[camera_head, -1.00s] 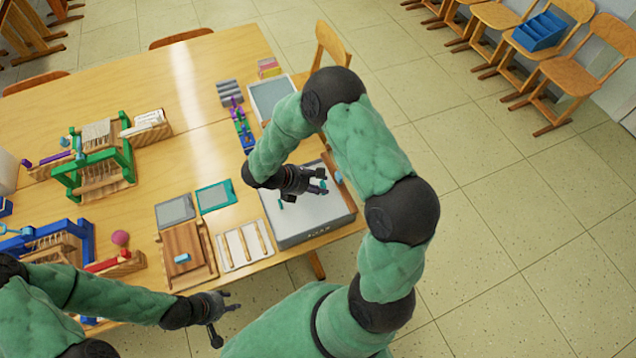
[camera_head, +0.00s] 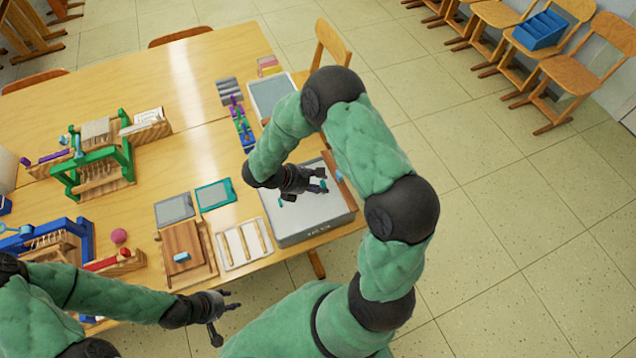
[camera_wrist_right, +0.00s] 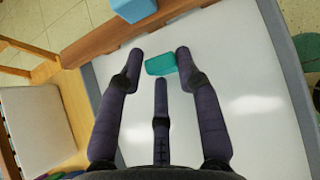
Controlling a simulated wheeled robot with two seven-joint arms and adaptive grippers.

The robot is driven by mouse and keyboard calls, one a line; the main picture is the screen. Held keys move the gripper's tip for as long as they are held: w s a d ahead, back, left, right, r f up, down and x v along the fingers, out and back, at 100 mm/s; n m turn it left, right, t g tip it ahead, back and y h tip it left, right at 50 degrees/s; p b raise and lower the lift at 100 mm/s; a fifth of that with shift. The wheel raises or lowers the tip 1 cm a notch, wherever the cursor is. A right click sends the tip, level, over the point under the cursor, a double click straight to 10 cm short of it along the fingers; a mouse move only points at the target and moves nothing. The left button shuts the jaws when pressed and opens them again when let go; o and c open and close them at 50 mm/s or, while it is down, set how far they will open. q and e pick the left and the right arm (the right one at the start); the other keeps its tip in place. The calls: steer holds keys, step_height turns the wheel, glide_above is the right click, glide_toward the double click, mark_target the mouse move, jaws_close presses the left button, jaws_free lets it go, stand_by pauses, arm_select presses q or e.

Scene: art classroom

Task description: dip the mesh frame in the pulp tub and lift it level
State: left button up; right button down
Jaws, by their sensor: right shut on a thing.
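The pulp tub (camera_head: 318,233) is a grey box filled with smooth whitish pulp, at the near right edge of the table. Its rim (camera_wrist_right: 283,62) also shows in the right wrist view. My right gripper (camera_head: 318,181) is low over the pulp, shut on a small teal piece (camera_wrist_right: 160,64), which I take to be the mesh frame's handle. The rest of that frame is not visible; the pulp surface looks unbroken around the piece. Another teal bit shows beside the gripper in the head view. My left gripper (camera_head: 226,306) is open and empty, off the table's near edge.
A teal-rimmed screen (camera_head: 215,194) and a grey screen (camera_head: 174,210) lie left of the tub. Nearer are a wooden press board (camera_head: 184,240) and a white slatted rack (camera_head: 244,244). A grey tray (camera_head: 270,95) lies behind. Looms stand at left. The table's far middle is clear.

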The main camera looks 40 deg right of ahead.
steer(key=shift+r, duration=0.15)
step_height(320, 180, up, 7)
steer(key=p, duration=0.5)
stand_by(1.0)
stand_by(1.1)
step_height(320, 180, up, 5)
steer(key=p, duration=0.4)
